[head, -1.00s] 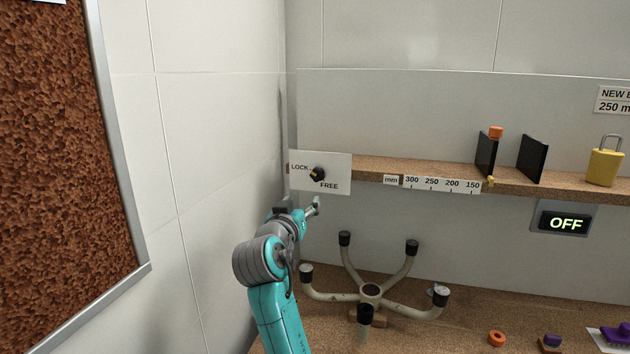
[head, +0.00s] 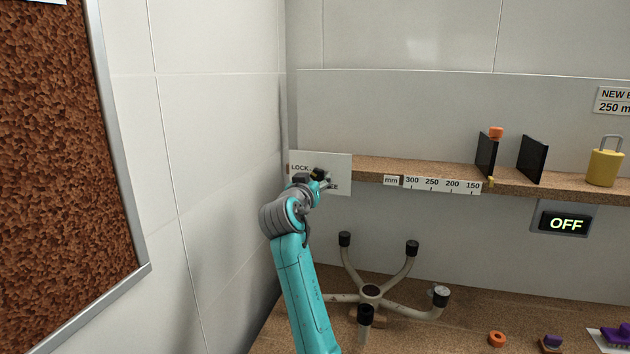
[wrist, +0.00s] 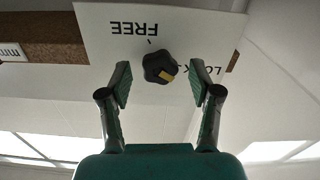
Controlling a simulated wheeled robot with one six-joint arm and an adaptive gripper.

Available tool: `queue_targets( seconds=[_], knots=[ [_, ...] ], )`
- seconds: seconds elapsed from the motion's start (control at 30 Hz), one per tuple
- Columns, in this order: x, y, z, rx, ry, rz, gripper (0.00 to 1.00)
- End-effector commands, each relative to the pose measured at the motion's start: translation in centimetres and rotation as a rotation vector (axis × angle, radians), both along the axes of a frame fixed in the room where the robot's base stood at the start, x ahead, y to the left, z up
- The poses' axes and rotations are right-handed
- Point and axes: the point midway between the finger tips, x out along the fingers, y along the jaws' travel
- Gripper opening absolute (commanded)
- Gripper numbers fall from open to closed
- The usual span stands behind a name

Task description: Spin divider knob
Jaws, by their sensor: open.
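The divider knob (wrist: 158,67) is black with a yellow pointer mark, on a white plate (head: 341,166) lettered LOCK and FREE. In the wrist view the plate appears upside down, and the yellow mark lies toward the LOCK side. My gripper (wrist: 160,82) is open, with one finger on either side of the knob and a gap showing at each side. I cannot tell from the wrist view how deep the fingers reach. In the head view my gripper (head: 322,178) is in front of the plate and covers most of the knob.
A shelf (head: 370,167) with a millimetre scale (head: 440,184) runs right from the plate, bearing two black dividers (head: 532,158) and a yellow padlock (head: 604,163). A tiled wall (head: 215,130) is close on the left.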

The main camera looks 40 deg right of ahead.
Motion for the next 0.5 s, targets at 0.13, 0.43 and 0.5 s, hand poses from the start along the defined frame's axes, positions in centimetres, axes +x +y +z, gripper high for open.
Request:
queue_targets(
  seconds=[0.13,0.43,0.5],
  knots=[
    [0.27,-0.4,0.0,0.0,0.0,0.0,0.63],
    [0.28,-0.38,-0.01,0.0,0.0,0.0,0.43],
    [0.27,-0.37,-0.01,0.0,0.0,0.0,0.26]
  ],
)
